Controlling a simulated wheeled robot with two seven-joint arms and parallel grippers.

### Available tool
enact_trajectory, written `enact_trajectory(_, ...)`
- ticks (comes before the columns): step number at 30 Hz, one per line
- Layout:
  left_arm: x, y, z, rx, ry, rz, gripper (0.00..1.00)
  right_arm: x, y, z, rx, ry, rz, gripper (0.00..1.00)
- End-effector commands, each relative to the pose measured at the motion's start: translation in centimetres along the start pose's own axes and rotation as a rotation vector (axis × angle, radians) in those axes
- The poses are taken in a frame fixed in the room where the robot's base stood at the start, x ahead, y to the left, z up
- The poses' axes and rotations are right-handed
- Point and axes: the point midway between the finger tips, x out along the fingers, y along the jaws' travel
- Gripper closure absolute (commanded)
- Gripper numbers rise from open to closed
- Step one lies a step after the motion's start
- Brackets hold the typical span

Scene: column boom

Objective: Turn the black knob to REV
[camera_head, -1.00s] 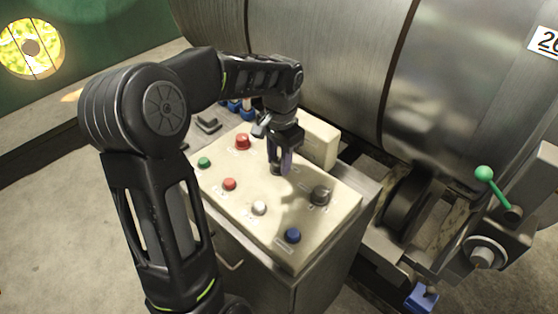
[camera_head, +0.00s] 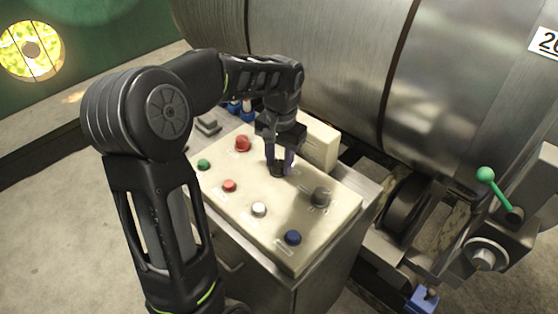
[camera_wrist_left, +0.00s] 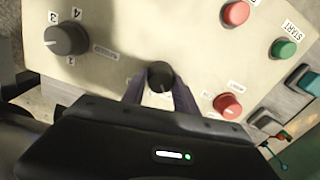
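A black knob (camera_head: 278,170) stands on the cream control panel (camera_head: 228,207); in the left wrist view the knob (camera_wrist_left: 160,76) shows between my fingertips. My left gripper (camera_head: 279,160) points down at it, with one finger on each side. The left gripper (camera_wrist_left: 158,90) looks open, with small gaps beside the knob; I cannot tell whether either finger touches it. Marks by this knob are too small or blurred to read. A second, larger dark knob (camera_head: 320,196) with numbers around it also shows in the wrist view (camera_wrist_left: 66,39). My right gripper is not in view.
Red (camera_head: 242,143), green (camera_head: 204,163), white (camera_head: 259,209) and blue (camera_head: 293,237) buttons stand up from the panel. A raised cream box (camera_head: 320,143) is close behind the gripper. A large metal drum (camera_head: 320,60) rises behind the panel. A green-tipped lever (camera_head: 485,175) stands at the right.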

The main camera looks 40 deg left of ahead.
Motion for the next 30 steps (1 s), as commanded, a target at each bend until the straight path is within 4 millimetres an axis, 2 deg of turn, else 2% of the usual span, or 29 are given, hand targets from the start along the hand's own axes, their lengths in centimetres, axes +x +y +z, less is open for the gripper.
enact_trajectory(1,0.0,0.0,0.0,0.000,0.001,0.000,0.60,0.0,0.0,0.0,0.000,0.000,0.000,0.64)
enact_trajectory(7,0.0,0.0,0.0,0.001,0.000,0.000,0.45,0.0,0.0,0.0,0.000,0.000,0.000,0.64)
enact_trajectory(17,-0.4,0.0,0.0,0.002,0.001,0.000,0.45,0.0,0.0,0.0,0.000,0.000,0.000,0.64)
enact_trajectory(20,-1.3,0.0,0.0,0.002,0.002,0.000,0.45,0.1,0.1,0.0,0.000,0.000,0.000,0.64)
enact_trajectory(30,-6.6,0.0,-0.1,0.001,0.002,0.000,0.45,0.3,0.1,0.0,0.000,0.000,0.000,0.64)
